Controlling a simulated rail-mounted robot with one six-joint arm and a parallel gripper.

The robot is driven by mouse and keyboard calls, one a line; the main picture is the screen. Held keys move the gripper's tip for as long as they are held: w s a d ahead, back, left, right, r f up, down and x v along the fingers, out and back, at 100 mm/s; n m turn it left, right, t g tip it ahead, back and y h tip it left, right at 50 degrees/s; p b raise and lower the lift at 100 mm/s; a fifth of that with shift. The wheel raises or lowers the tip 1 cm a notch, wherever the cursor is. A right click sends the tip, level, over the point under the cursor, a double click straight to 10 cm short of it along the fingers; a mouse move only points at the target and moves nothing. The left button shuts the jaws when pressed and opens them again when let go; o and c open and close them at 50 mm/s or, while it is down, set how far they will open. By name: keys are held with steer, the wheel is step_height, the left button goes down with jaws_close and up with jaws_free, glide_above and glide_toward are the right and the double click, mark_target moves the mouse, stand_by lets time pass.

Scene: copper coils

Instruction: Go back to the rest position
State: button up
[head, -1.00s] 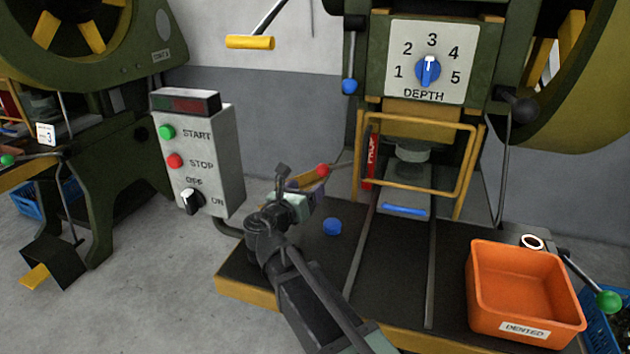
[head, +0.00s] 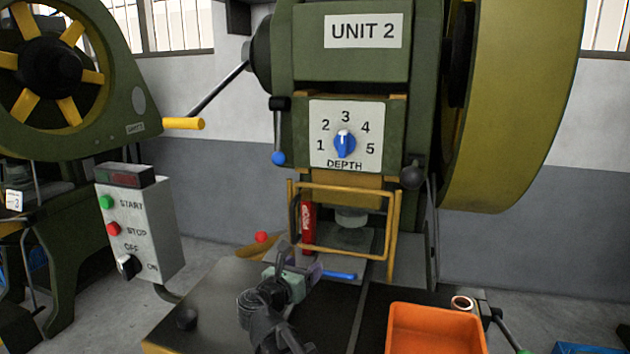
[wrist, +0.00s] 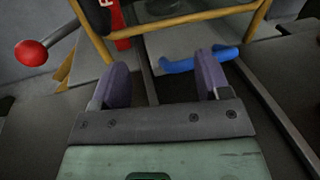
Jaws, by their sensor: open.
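My gripper (head: 312,264) is in front of the lower left of the yellow guard frame (head: 342,252) on the UNIT 2 press, above the dark press table. In the wrist view its two purple fingers (wrist: 163,78) stand wide apart with nothing held between them. A blue handle (wrist: 190,62) lies beyond the fingers, toward the right one; it also shows in the head view (head: 341,276), just right of my gripper. My forearm and wrist hide part of the table.
A red ball knob (head: 261,237) stands left of the guard and in the wrist view (wrist: 30,53). A control box (head: 150,228) stands at left. The table's left part (head: 205,298) is mostly clear.

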steer(key=s+d+r+m+g+y+p, duration=0.1)
steer(key=s+d+r+m+g+p, duration=0.3)
steer(key=d+m+p, duration=0.35)
steer(key=s+d+r+m+g+p, duration=0.2)
steer(key=s+d+m+g+p, duration=0.25)
steer(key=d+m+p, duration=0.35)
steer(key=s+d+r+m+g+y+p, duration=0.1)
steer(key=s+r+m+g+y+p, duration=0.2)
steer(key=s+m+p, duration=0.2)
steer(key=s+d+r+m+g+y+p, duration=0.2)
steer(key=s+m+p, duration=0.4)
steer(key=m, duration=0.4)
steer(key=r+g+y, duration=0.1)
steer(key=y, duration=0.1)
steer(key=shift+s+d+r+y, duration=0.15)
steer(key=shift+s+d+y, duration=0.15)
steer(key=shift+m+g, duration=0.25)
